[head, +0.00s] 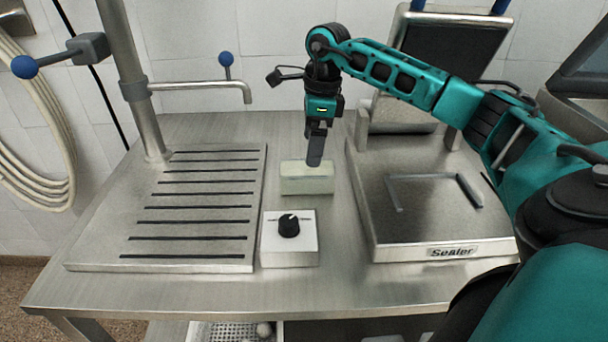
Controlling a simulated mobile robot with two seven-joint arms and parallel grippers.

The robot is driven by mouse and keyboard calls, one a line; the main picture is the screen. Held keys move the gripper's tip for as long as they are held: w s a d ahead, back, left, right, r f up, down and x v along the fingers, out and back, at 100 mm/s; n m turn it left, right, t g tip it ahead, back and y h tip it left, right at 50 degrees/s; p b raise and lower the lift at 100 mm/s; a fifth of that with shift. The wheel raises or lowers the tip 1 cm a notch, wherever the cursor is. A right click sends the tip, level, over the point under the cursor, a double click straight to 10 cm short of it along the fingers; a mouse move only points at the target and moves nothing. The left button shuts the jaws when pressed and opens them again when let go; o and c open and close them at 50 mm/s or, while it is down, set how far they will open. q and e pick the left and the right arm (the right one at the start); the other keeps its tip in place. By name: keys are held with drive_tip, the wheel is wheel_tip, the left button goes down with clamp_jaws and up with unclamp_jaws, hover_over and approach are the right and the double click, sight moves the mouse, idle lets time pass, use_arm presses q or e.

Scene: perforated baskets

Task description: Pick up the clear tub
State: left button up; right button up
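The clear tub (306,186), a small pale see-through box, stands on the steel table behind the white control box. My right arm reaches in from the right, and my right gripper (315,160) points straight down over the tub. Its dark fingers are seen edge-on, so the gap between them is hidden. The fingertips overlap the tub's back and upper part in the picture; I cannot tell whether they touch it. My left gripper is not in view.
A white box with a black knob (289,250) stands just in front of the tub. A slotted drain board (200,222) lies to the left, with a tap (205,87) behind. A steel sealer (425,245) stands to the right. The table's front strip (230,294) is clear.

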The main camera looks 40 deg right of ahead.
sight(307, 170)
drive_tip(key=f, duration=0.3)
drive_tip(key=shift+w+a+f, duration=0.1)
drive_tip(key=shift+a+f, duration=0.1)
drive_tip(key=f, duration=0.4)
drive_tip(key=shift+w+a, duration=0.1)
drive_tip(key=shift+a, duration=0.3)
drive_tip(key=shift+w+f, duration=0.1)
drive_tip(key=shift+f, duration=0.5)
drive_tip(key=shift+c, duration=0.4)
drive_tip(key=c, duration=0.7)
drive_tip(key=shift+r, duration=0.1)
drive_tip(key=c, duration=0.5)
drive_tip(key=shift+o, duration=0.2)
